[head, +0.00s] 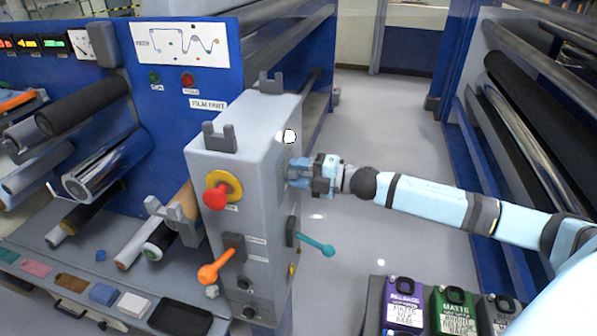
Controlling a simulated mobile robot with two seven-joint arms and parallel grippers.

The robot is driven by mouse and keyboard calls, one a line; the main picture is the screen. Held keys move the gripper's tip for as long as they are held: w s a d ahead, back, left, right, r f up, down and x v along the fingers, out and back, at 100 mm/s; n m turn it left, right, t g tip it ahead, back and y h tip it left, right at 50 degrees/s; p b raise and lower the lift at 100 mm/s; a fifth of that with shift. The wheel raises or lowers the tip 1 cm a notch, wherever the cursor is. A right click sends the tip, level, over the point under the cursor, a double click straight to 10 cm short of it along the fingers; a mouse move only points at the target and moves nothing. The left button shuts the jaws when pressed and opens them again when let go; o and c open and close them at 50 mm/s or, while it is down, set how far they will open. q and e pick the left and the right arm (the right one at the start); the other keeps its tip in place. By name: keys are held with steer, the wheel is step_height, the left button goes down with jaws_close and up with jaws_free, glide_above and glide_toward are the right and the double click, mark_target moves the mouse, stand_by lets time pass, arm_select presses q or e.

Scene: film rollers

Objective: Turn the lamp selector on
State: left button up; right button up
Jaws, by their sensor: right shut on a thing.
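A grey control box (235,145) stands in the middle of the head view. My right gripper (303,174) reaches in from the right and is at the box's right side face. It is shut on a small knob there, which appears to be the lamp selector; the jaws hide most of it, so its turn position cannot be told. A round white spot (289,136) shows on the box just above the gripper. My left gripper is not in view.
A red button (215,197) on a yellow plate and an orange lever (215,268) are on the box's front. A teal lever (318,245) sticks out below my right gripper. Purple (404,305) and green (452,315) containers stand at lower right. Rollers (85,105) are at left.

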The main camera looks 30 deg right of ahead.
steer(key=o, duration=0.9)
steer(key=shift+s+d+f, duration=0.1)
steer(key=shift+s+d, duration=0.1)
steer(key=shift+b+v, duration=1.45)
steer(key=shift+v, duration=5.2)
